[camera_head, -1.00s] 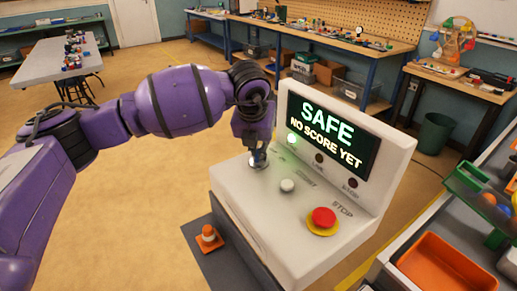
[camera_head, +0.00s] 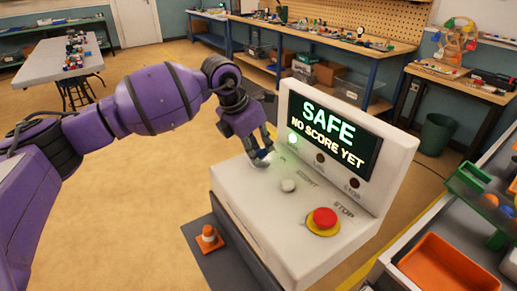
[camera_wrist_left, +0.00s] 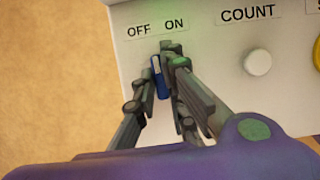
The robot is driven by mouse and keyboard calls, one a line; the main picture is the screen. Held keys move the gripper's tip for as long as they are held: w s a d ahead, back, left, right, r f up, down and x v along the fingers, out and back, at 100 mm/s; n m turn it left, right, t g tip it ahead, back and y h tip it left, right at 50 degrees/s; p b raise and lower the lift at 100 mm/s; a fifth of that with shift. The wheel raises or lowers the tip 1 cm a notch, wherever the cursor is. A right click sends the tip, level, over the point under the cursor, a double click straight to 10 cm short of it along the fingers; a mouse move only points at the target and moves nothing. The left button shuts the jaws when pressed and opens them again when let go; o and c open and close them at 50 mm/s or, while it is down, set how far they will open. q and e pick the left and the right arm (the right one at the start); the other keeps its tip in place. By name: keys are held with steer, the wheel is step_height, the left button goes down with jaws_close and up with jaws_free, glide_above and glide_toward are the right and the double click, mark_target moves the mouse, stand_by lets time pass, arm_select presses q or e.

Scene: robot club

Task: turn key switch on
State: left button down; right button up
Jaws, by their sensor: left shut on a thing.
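The key switch (camera_head: 262,164) sits at the back left of the white console top, a round metal fitting mostly hidden by my fingers. In the left wrist view a blue key (camera_wrist_left: 160,77) stands between my fingertips, close to the printed words OFF and ON. My left gripper (camera_head: 262,153) is shut on the key; it also shows in the left wrist view (camera_wrist_left: 167,65). The key's exact angle is hard to tell. The console screen (camera_head: 333,130) reads SAFE, and a green lamp (camera_head: 293,139) below it glows. My right gripper is not in view.
A white COUNT button (camera_head: 288,186) and a red STOP button (camera_head: 325,217) on a yellow base lie right of the switch. A small orange cone (camera_head: 208,238) stands by the console's left side. An orange bin (camera_head: 448,265) is at the lower right.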

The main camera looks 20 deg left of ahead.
arm_select(q)
steer(key=m+h, duration=0.1)
steer(key=m, duration=0.2)
steer(key=shift+w+g, duration=0.1)
steer(key=shift+g, duration=0.3)
steer(key=m+g+b, duration=0.1)
steer(key=m, duration=0.2)
steer(key=shift+w+a+h, duration=0.1)
steer(key=shift+h, duration=0.2)
steer(key=shift+m+g, duration=0.4)
steer(key=shift+m, duration=0.7)
steer(key=shift+m+g+b, duration=0.3)
steer(key=shift+m+b, duration=0.1)
steer(key=shift+m, duration=0.2)
steer(key=c, duration=1.8)
jaws_free()
